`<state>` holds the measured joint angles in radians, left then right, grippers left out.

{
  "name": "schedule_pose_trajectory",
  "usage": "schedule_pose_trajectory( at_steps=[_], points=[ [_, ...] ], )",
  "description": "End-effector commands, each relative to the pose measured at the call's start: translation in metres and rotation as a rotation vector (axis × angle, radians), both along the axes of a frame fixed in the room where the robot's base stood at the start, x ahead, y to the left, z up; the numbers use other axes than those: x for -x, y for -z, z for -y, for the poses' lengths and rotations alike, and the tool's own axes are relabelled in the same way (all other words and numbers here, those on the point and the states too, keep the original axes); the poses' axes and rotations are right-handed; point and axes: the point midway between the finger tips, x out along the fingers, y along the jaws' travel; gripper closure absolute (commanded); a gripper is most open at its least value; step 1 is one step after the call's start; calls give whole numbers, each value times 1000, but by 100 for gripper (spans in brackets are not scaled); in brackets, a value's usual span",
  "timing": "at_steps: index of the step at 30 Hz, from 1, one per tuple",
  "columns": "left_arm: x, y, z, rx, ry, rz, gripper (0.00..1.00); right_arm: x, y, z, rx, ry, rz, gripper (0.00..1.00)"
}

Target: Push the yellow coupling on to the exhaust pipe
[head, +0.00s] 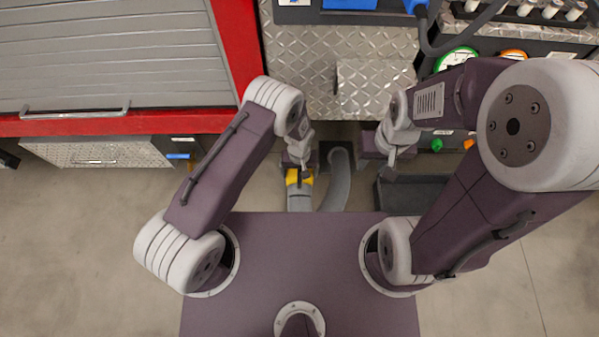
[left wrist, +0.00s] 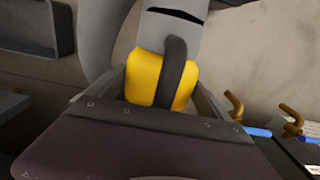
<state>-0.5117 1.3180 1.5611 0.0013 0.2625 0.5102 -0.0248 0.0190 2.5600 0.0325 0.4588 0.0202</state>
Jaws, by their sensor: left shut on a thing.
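The yellow coupling (head: 307,181) is low in the middle of the head view, just in front of my table-like base. My left gripper (head: 299,174) reaches down to it and is shut on it. In the left wrist view the coupling (left wrist: 143,76) fills the centre, with a dark grey band across its middle. A straight grey pipe (head: 300,201) with a dark slot adjoins the coupling; this pipe (left wrist: 180,35) shows above it in the left wrist view. Any gap between them is hidden. My right gripper (head: 390,162) hangs apart on the right; its opening is too small to judge.
A curved grey pipe (head: 338,182) runs close beside the coupling. A dark open tray (head: 410,194) lies to the right. A red cabinet (head: 180,123) and a metal tread-plate unit (head: 315,60) stand beyond. Orange hooks (left wrist: 235,106) show near the left gripper. The floor at left is clear.

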Motion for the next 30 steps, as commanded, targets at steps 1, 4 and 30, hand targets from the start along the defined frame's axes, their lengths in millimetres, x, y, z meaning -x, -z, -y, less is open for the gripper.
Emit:
schedule_pose_trajectory(
  at_steps=[1,4,30],
  points=[
    [-2,0,0,1,0,2,82,0,0,0,0,0,0,64],
    [-3,0,1,1,0,2,82,0,1,0,0,0,0,64],
    [-7,-33,0,2,0,3,0,0,-12,0,0,0,0,64]
  ],
)
